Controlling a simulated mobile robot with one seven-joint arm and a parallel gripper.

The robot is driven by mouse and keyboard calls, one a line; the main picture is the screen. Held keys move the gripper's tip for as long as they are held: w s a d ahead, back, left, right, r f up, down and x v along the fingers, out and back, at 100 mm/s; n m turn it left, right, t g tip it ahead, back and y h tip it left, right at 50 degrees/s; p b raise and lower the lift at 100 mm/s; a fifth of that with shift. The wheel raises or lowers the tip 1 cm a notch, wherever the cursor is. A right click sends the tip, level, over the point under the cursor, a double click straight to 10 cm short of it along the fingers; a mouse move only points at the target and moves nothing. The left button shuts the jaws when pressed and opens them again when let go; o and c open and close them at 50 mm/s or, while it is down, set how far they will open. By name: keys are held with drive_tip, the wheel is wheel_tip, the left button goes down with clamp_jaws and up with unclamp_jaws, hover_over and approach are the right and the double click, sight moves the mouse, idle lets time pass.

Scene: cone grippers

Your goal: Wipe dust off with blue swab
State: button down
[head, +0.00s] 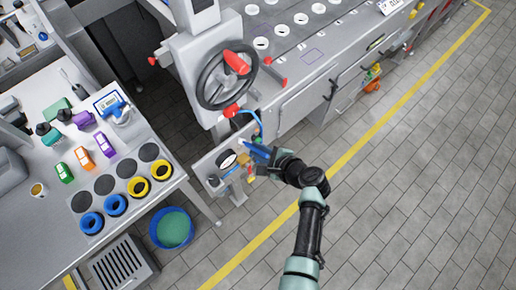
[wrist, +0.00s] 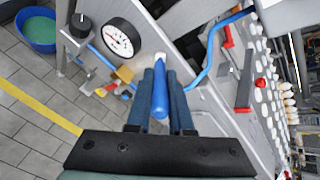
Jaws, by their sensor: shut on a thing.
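My gripper (head: 272,158) is shut on a blue swab (head: 258,150) beside the machine's lower side panel, below the handwheel. In the wrist view, the swab (wrist: 160,96) lies between the two blue fingers of my gripper (wrist: 161,88). Its pale tip (wrist: 160,58) points away from me toward the panel. I cannot tell whether the tip touches the panel. A round pressure gauge (wrist: 122,38) with a white face is just left of the tip; it also shows in the head view (head: 227,159). I cannot make out any dust.
A handwheel (head: 228,76) with red grips is above the panel. A blue hose (wrist: 212,58), brass fittings (wrist: 124,74) and red levers (wrist: 244,78) are near my gripper. A table with yellow and blue rings (head: 138,187) stands left, a blue bucket (head: 172,210) below. The floor at right is clear.

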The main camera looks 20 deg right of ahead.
wheel_tip(320, 180, down, 9)
drive_tip(key=b, duration=0.7)
drive_tip(key=shift+b, duration=0.4)
drive_tip(key=shift+s+d+p, duration=0.25)
drive_tip(key=shift+s+d, duration=0.1)
drive_tip(key=shift+s, duration=0.6)
drive_tip(key=shift+s+d+p, duration=0.2)
drive_tip(key=shift+s+d, duration=0.1)
drive_tip(key=shift+s, duration=0.6)
drive_tip(key=shift+s+d+p, duration=0.25)
drive_tip(key=shift+s+d, duration=0.1)
drive_tip(key=shift+s, duration=0.6)
drive_tip(key=s, duration=0.1)
drive_tip(key=s+d, duration=0.1)
drive_tip(key=shift+s, duration=0.4)
